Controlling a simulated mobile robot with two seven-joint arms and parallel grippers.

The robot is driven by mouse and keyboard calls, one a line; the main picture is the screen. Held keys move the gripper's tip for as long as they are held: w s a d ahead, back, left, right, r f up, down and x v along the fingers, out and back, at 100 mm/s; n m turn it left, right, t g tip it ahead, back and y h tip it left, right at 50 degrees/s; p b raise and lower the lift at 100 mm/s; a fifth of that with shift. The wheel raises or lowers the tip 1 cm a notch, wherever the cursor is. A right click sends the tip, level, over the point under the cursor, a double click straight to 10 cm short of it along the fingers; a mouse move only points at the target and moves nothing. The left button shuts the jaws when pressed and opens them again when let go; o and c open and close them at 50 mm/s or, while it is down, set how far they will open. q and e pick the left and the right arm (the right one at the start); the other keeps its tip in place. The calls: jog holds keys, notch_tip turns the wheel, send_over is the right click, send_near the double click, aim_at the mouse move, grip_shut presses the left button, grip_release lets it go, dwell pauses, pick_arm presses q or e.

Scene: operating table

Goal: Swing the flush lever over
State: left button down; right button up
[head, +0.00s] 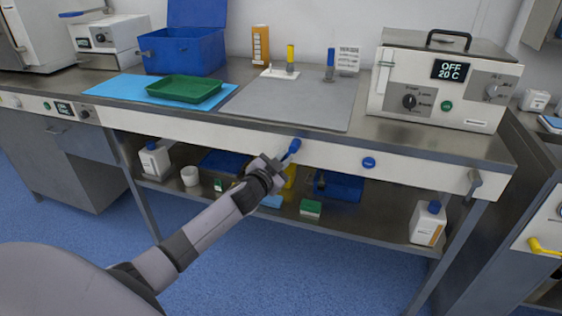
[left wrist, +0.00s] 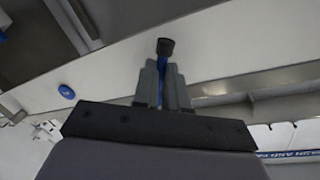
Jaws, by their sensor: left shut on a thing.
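A blue lever (head: 291,151) sits on the pale front panel of the operating table, below the grey mat. My left gripper (head: 272,164) reaches up to it from the lower left, with its fingertips at the lever. In the left wrist view my left gripper (left wrist: 162,88) is shut on the lever, and a strip of blue (left wrist: 161,70) shows between the fingers. A dark round end (left wrist: 165,47) shows just beyond the fingertips against the panel. Most of the lever is hidden by the fingers. My right gripper is not in view.
A round blue knob (head: 369,162) and a grey handle (head: 474,181) are on the same panel to the right. The lower shelf holds a white bottle (head: 428,224), a green box (head: 310,208) and blue trays. A green tray (head: 184,89) and a heater-like box (head: 440,85) stand on top.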

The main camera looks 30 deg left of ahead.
pick_arm(q)
jog(key=m+p, duration=0.1)
jog(key=a+r+m+p, duration=0.1)
jog(key=m, duration=0.1)
jog(key=shift+s+r+g+y, duration=0.1)
jog(key=shift+r+g+y, duration=0.05)
jog(key=shift+g+y, duration=0.25)
jog(key=shift+a+r+m+y+p, duration=0.1)
jog(key=shift+r+m+y+p, duration=0.1)
jog(key=shift+m+p, duration=0.35)
jog(key=shift+a+r+m+y+p, duration=0.1)
jog(key=shift+r+m+p, duration=0.05)
jog(key=shift+m+p, duration=0.4)
jog(key=shift+a+r+m+g+y+p, duration=0.15)
jog(key=shift+r+m+p, duration=0.15)
jog(key=shift+m, duration=0.4)
jog(key=shift+d+r+m+g+y+p, duration=0.15)
jog(key=shift+m+p, duration=0.2)
jog(key=shift+m, duration=0.35)
jog(key=shift+a, duration=0.1)
jog(key=c, duration=1.2)
grip_release()
jog(key=shift+s, duration=0.1)
jog(key=shift+o, duration=0.2)
